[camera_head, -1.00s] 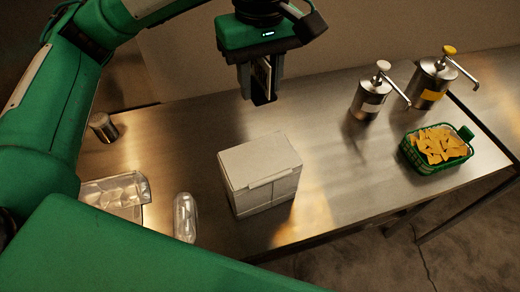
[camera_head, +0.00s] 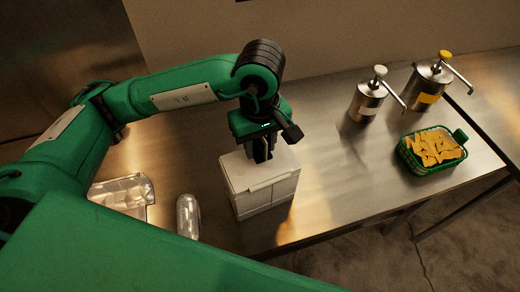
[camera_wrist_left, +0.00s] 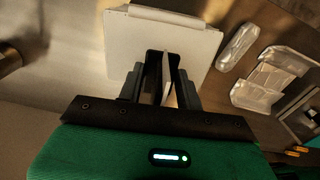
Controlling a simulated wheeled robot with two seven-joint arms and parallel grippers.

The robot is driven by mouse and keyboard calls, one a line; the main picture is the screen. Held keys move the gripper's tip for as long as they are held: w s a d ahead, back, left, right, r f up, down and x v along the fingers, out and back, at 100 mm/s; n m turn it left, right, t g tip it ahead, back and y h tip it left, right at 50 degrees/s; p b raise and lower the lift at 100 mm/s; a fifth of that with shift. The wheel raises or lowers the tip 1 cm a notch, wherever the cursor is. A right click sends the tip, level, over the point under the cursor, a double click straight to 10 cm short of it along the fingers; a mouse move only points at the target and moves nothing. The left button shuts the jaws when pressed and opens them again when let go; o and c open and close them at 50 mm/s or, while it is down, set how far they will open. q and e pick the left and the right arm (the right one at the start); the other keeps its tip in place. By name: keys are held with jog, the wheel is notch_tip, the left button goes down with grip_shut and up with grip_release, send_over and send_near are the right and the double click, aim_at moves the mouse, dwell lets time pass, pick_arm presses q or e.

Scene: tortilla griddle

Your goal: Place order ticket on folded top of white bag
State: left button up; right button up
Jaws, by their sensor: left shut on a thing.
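The white bag (camera_head: 262,190) stands upright on the steel counter, with its folded top facing up. In the left wrist view the bag's top (camera_wrist_left: 120,45) lies beyond the fingers. My left gripper (camera_head: 260,158) points down over the back part of the bag's top. In the left wrist view the gripper (camera_wrist_left: 163,75) is shut on a thin pale card, the order ticket (camera_wrist_left: 167,75), seen nearly edge-on between the fingers. I cannot tell whether the ticket touches the bag. The ticket is hidden in the head view. My right gripper is not in view.
Clear plastic containers (camera_head: 122,192) and a clear oblong item (camera_head: 187,215) lie left of the bag. Two steel pump dispensers (camera_head: 367,100) (camera_head: 427,85) and a green basket of chips (camera_head: 432,150) stand to the right.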

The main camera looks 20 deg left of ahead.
aim_at(260, 155)
pick_arm(q)
notch_tip(260, 155, down, 3)
jog(key=shift+f+p, duration=0.1)
jog(key=shift+p, duration=0.35)
jog(key=shift+f, duration=0.15)
jog(key=shift+f+b, duration=0.15)
jog(key=shift+b, duration=0.15)
jog(key=o, duration=1)
jog(key=shift+c, duration=0.2)
